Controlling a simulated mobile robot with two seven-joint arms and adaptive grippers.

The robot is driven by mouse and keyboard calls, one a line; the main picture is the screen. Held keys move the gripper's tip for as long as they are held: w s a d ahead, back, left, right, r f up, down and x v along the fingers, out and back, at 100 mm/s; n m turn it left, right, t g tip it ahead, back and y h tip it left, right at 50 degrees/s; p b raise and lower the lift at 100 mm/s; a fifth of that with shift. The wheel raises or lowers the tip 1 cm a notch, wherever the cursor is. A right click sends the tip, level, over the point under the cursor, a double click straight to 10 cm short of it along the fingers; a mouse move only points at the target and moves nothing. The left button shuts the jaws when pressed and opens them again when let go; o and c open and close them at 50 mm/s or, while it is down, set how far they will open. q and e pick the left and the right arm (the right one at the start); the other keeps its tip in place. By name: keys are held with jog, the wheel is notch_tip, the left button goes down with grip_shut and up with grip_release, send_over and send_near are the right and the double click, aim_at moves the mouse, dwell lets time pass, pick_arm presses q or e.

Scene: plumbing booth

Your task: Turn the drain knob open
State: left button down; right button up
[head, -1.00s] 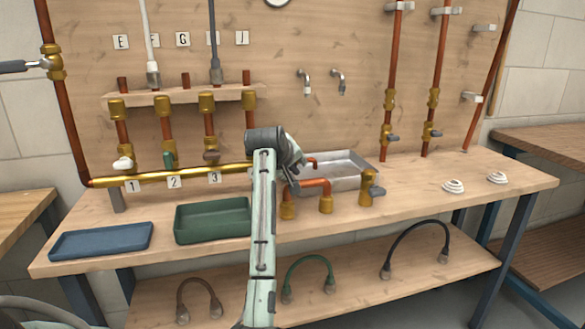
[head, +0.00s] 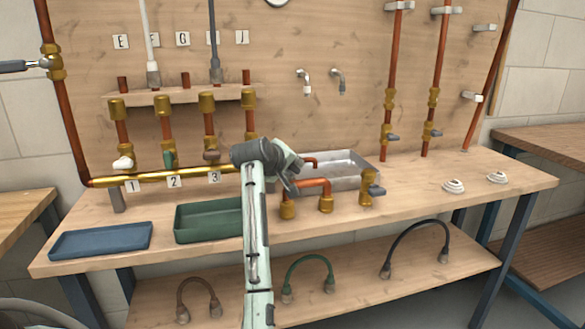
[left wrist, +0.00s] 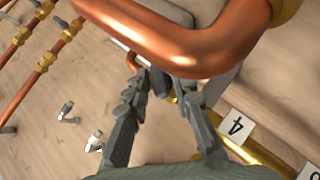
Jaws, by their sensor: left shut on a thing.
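My left gripper (head: 292,178) is over the workbench, at the left front of the metal tray and just behind the copper elbow pipe. In the left wrist view its fingers (left wrist: 160,88) close around a small dark piece (left wrist: 160,82), which I take to be the drain knob. That knob is mostly hidden by the fingers and the pipe, and in the head view the gripper hides it. A thin copper spout (head: 312,162) reaches over the tray's edge beside the gripper. My right gripper is not in view.
The copper elbow pipe (head: 312,184) stands close in front of the gripper and fills the top of the wrist view (left wrist: 180,40). The metal tray (head: 372,176) lies behind right. A green tray (head: 190,236) and blue tray (head: 75,254) lie left.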

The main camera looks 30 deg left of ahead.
pick_arm(q)
jog(key=shift+s+f+n+t+h, duration=0.15)
jog(key=shift+n+t+h, duration=0.25)
jog(key=shift+n+t, duration=0.65)
jog(key=t, duration=0.1)
jog(key=n+t+b, duration=0.1)
jog(key=shift+a+f+n+t+h, duration=0.1)
jog(key=shift+f+n+t+h, duration=0.05)
jog(key=shift+n+t+h, duration=0.15)
jog(key=shift+t+b, duration=0.35)
jog(key=shift+b, duration=0.1)
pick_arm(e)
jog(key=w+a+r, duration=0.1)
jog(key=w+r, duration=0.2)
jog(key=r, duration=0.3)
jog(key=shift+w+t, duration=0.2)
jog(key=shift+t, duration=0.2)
pick_arm(q)
jog(key=shift+n, duration=0.25)
jog(key=c, duration=1.5)
grip_release()
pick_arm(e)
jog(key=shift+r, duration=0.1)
pick_arm(q)
jog(key=shift+s, duration=0.1)
jog(key=s, duration=0.7)
jog(key=s+d+r, duration=0.1)
jog(key=s, duration=0.3)
jog(key=shift+s, duration=0.35)
